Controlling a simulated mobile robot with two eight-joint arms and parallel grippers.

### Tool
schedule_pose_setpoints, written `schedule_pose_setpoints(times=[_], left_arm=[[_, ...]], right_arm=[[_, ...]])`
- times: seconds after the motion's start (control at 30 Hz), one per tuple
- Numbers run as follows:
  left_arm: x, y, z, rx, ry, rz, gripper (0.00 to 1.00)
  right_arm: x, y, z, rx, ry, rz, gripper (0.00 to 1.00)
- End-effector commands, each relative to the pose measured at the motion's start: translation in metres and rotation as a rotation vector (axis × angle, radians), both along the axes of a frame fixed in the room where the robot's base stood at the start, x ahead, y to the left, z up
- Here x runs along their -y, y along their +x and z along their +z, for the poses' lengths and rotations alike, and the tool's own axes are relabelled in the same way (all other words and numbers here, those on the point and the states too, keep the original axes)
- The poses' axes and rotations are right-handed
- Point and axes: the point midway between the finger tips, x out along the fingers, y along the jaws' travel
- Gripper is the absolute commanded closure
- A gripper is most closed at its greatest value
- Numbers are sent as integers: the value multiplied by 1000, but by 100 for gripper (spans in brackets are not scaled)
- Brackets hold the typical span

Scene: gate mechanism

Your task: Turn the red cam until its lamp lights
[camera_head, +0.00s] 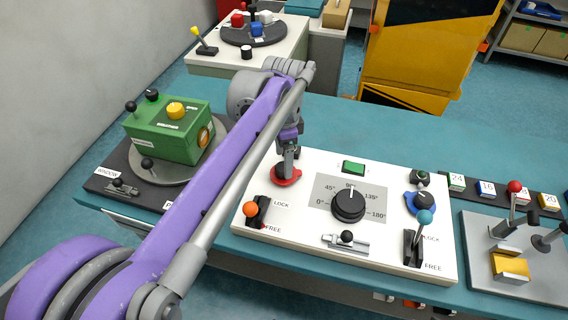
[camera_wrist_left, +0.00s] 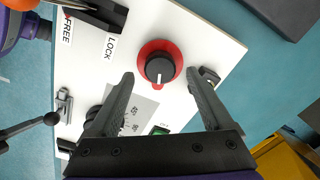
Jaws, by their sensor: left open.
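The red cam (camera_head: 288,179), a red disc with a small lobe and a black knob on top, sits at the upper left of the white panel (camera_head: 308,244). It shows whole in the left wrist view (camera_wrist_left: 148,51). My left gripper (camera_head: 287,172) is above the cam and partly hides it in the head view. In the left wrist view my left gripper (camera_wrist_left: 160,75) is open, with one finger on each side of the knob and nothing held. A green rectangular lamp (camera_head: 353,168) is on the panel; I cannot tell if it is lit. My right gripper is not in view.
An orange-ball lever (camera_head: 250,209) marked LOCK and FREE stands near the cam. A black dial (camera_head: 348,206), blue cam (camera_head: 420,203), teal-ball lever (camera_head: 424,217) and slide bolt (camera_head: 346,240) share the panel. A green box (camera_head: 165,135) stands left.

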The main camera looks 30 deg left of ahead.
Motion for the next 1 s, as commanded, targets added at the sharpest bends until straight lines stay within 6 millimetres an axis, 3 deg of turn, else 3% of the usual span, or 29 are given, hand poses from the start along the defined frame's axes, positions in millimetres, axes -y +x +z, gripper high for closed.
schedule_pose_setpoints(times=[0.2, 0.53, 1.0], left_arm=[[0, 0, -21, 0, 0, 0, 16], [0, 0, -24, 1, -1, 1, 18], [0, 0, -24, 1, -1, 1, 100]], right_arm=[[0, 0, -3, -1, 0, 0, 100], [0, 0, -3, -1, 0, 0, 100], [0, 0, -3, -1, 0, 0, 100]])
